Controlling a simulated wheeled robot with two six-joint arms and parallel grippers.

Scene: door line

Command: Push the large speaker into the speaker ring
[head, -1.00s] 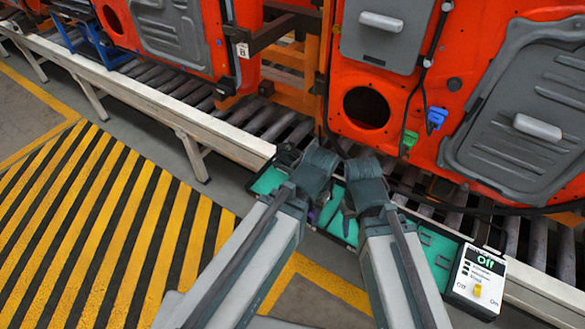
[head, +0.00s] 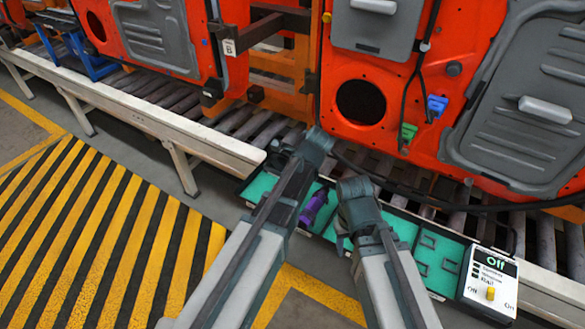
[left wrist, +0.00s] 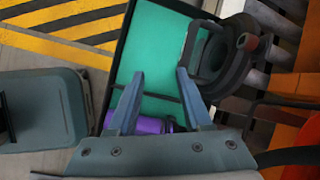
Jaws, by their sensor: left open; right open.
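The speaker ring (head: 361,102) is a dark round opening in the lower part of the red door (head: 335,60) in the head view. The large speaker (left wrist: 232,58) looks like the black round part at the tray's edge in the left wrist view, partly cut off from sight by my left finger. In the head view it is mostly hidden by my left arm. My left gripper (left wrist: 162,78) is open and empty over the tray, with the speaker beside its right finger. My right gripper (head: 343,232) is open over the tray's middle, below the door.
A teal-lined tray (head: 400,228) hangs along the roller conveyor's front rail (head: 130,108) and holds a purple tool (head: 314,207). A switch box (head: 490,280) reading Off stands at its right end. Another red door (head: 225,70) is at the left. Striped floor lies in front.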

